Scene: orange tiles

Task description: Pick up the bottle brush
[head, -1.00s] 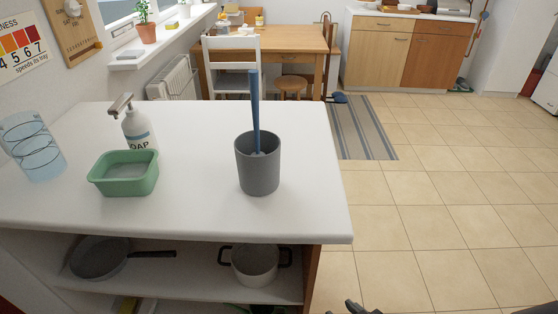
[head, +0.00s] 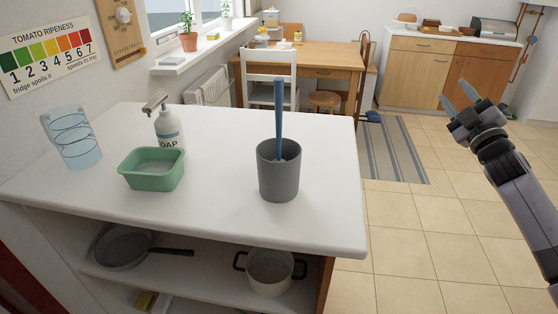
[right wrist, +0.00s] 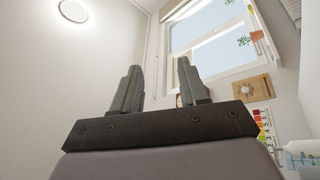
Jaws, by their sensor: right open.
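The bottle brush (head: 279,112) has a blue handle and stands upright in a grey cup (head: 279,175) on the white counter. Its lower end is hidden inside the cup. My right gripper (head: 458,97) is raised to the right of the counter, over the tiled floor, well apart from the brush. It is open and empty. In the right wrist view its two fingers (right wrist: 160,88) stand apart with nothing between them, pointing up toward the window. My left gripper is not in view.
On the white counter (head: 220,215) a green tub (head: 152,180), a soap bottle (head: 168,128) and a clear glass (head: 72,140) stand left of the cup. A pan (head: 122,248) and a pot (head: 269,272) sit on the shelf below. The counter right of the cup is clear.

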